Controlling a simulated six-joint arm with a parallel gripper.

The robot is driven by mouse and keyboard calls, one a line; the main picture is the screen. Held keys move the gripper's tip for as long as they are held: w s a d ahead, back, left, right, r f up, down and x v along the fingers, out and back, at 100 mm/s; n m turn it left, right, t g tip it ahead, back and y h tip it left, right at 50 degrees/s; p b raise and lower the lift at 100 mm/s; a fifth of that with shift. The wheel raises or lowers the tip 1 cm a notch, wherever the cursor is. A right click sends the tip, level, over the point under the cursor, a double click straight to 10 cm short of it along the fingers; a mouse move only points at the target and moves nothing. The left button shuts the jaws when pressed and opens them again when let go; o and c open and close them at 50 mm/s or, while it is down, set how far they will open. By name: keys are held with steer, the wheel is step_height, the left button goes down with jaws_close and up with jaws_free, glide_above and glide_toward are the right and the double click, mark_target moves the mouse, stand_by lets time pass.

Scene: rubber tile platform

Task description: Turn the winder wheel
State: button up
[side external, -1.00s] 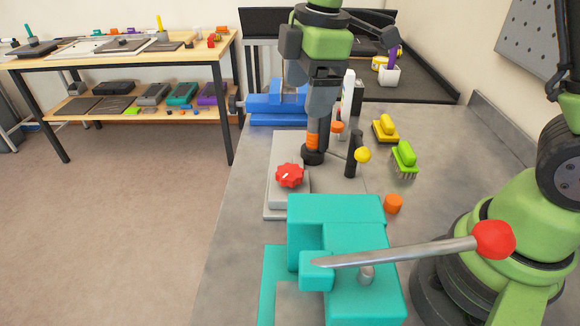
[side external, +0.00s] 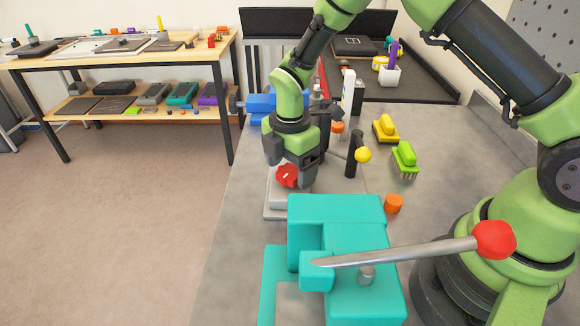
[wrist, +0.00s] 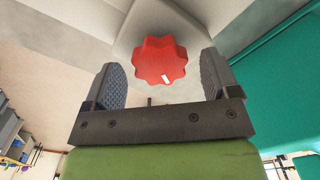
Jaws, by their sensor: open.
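The red lobed wheel (side external: 287,176), with a small white mark, sits on a grey block (side external: 282,197) on a pale base plate. My gripper (side external: 291,174) is right at the wheel, pointing down, with its fingers apart. In the wrist view, the wheel (wrist: 160,60) appears between the two ridged finger pads of my gripper (wrist: 164,82), with gaps at both sides. I cannot tell how far down the fingers reach beside it. A finger hides part of the wheel in the side view.
A teal vise (side external: 340,210) with a red-ended lever stands close in front. A blue vise (side external: 262,104) stands behind.

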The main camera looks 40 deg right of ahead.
steer(key=shift+f, duration=0.35)
steer(key=c, duration=0.9)
